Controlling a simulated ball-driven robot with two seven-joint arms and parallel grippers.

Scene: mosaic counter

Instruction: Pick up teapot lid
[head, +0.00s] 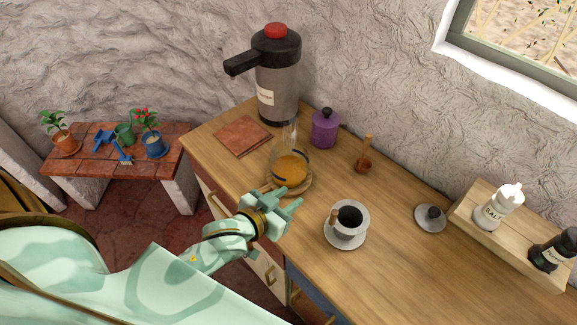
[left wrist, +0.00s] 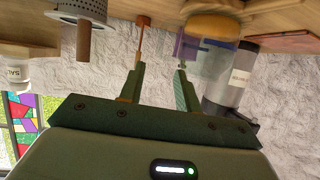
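A round grey lid with a dark knob (head: 430,217) lies flat on the wooden counter, right of the grey pot. I take it for the teapot lid. The grey pot with a wooden handle (head: 349,222) stands on a pale saucer (head: 345,243). A glass vessel with amber liquid (head: 290,167) stands on a wooden saucer. My left gripper (head: 290,198) is over the counter's front edge, left of the pot and well away from the lid. In the left wrist view its fingers (left wrist: 160,68) are apart with nothing between them. My right gripper is out of view.
A large dispenser (head: 278,85), a purple jar (head: 325,128) and a wooden-handled tool (head: 364,158) stand along the back. A wooden rack (head: 490,229) with salt (head: 494,207) and pepper (head: 551,250) shakers is right of the lid. The counter's front right is clear.

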